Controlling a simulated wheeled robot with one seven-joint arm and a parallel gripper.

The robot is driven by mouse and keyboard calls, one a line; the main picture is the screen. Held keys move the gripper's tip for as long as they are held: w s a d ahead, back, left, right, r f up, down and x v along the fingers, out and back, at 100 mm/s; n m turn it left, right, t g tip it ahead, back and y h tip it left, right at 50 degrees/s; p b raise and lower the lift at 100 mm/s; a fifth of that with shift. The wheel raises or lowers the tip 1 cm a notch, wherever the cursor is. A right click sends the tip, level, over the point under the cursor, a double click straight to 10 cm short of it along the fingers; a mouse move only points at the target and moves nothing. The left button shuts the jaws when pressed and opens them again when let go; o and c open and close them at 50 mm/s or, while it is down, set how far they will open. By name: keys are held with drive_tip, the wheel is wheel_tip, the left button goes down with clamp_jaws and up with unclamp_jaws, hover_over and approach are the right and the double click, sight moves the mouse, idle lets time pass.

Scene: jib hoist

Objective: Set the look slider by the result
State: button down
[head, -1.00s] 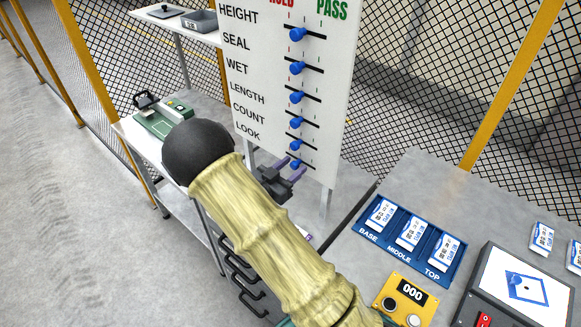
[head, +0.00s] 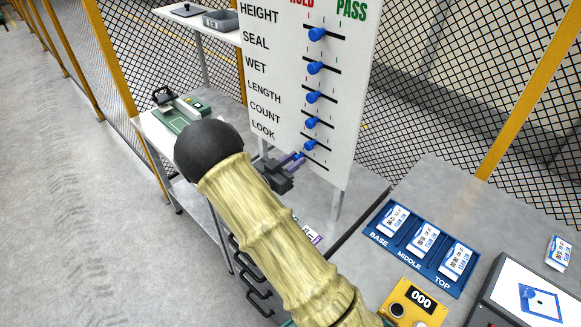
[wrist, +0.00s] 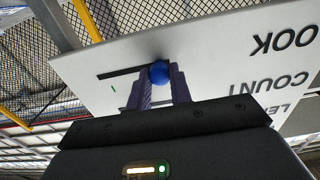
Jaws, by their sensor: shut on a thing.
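The white board (head: 345,110) carries slider rows named HEIGHT, SEAL, WET, LENGTH, COUNT and LOOK, with HOLD at the left and PASS at the right on top. The look slider is the lowest row. Its blue knob (wrist: 159,73) sits between my fingertips in the wrist view, at the right end of its dark slot (wrist: 120,73). With the lettering upside down there, this is the HOLD end. My gripper (head: 298,160) is shut on the knob at the board's lower part; it also shows in the wrist view (wrist: 160,84).
Other blue knobs stand above, the COUNT knob (head: 309,145) closest. A blue tray (head: 418,250) labelled BASE, MIDDLE and TOP holds cards on the right bench. A yellow counter box (head: 417,303) reads 000. A cart with a green device (head: 183,115) stands left.

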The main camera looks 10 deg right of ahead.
drive_tip(key=shift+w+a, duration=0.1)
drive_tip(key=shift+w, duration=0.05)
drive_tip(key=c, duration=1.2)
unclamp_jaws()
drive_tip(key=shift+w, duration=0.1)
drive_tip(key=shift+c, duration=0.2)
drive_tip(key=shift+a, duration=0.1)
drive_tip(key=b+v, duration=0.4)
drive_tip(key=v, duration=1.3)
drive_tip(key=shift+a, duration=0.15)
